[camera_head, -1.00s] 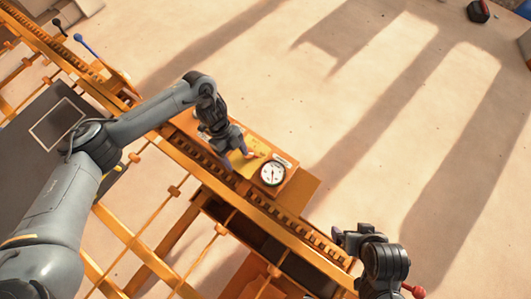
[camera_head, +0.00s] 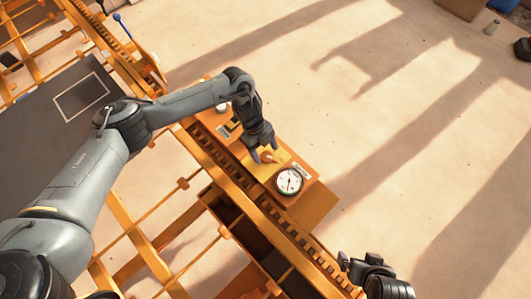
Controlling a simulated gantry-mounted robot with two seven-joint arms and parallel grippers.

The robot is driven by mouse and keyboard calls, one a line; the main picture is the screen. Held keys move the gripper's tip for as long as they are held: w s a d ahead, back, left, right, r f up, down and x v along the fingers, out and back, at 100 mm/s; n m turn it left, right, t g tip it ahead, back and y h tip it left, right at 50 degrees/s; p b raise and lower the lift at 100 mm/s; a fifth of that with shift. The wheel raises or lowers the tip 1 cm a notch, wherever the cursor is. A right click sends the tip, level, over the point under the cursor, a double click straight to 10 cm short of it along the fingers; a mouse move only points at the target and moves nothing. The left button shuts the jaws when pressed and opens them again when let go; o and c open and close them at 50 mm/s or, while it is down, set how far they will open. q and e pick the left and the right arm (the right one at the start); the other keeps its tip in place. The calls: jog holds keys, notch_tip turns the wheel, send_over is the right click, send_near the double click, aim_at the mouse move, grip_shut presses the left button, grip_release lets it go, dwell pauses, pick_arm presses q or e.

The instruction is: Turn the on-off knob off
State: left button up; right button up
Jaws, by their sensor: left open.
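A small red-orange knob (camera_head: 267,157) sits on a yellow plate (camera_head: 279,154) on the orange control panel, just up and left of the round white gauge (camera_head: 289,181). My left gripper (camera_head: 264,154) is open and points down at the knob, with dark fingertips close around or beside it. I cannot tell whether they touch it. The gripper hides part of the knob and plate. My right gripper (camera_head: 345,262) is low in the picture, apart from the panel, and its jaw opening is unclear.
An orange toothed rail (camera_head: 222,170) runs diagonally beside the panel, with orange frame bars below it. A blue-tipped lever (camera_head: 118,18) stands at the upper left. The sandy floor at the right is largely clear.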

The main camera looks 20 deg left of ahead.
pick_arm(q)
jog(key=shift+x, duration=0.8)
jog(key=c, duration=1)
jog(key=shift+s+r+n+p, duration=0.1)
jog(key=shift+r+n+p, duration=0.1)
jog(key=shift+n+p, duration=0.35)
jog(key=n+t+p, duration=0.1)
jog(key=n+p, duration=0.2)
jog(key=p, duration=0.2)
jog(key=n+t+p, duration=0.1)
jog(key=n+p, duration=0.2)
jog(key=p, duration=0.2)
jog(key=n+t+p, duration=0.2)
jog(key=n+p, duration=0.1)
jog(key=p, duration=0.1)
jog(key=shift+s+r+n+p, duration=0.1)
jog(key=shift+s+n+p, duration=0.2)
jog(key=shift+n+p, duration=0.1)
jog(key=n+t+p, duration=0.1)
jog(key=n+p, duration=0.1)
jog(key=shift+d+n+y+p, duration=0.1)
jog(key=shift+n+y+p, duration=0.2)
jog(key=shift+n+y, duration=0.1)
jog(key=shift+f, duration=0.2)
jog(key=shift+n, duration=0.25)
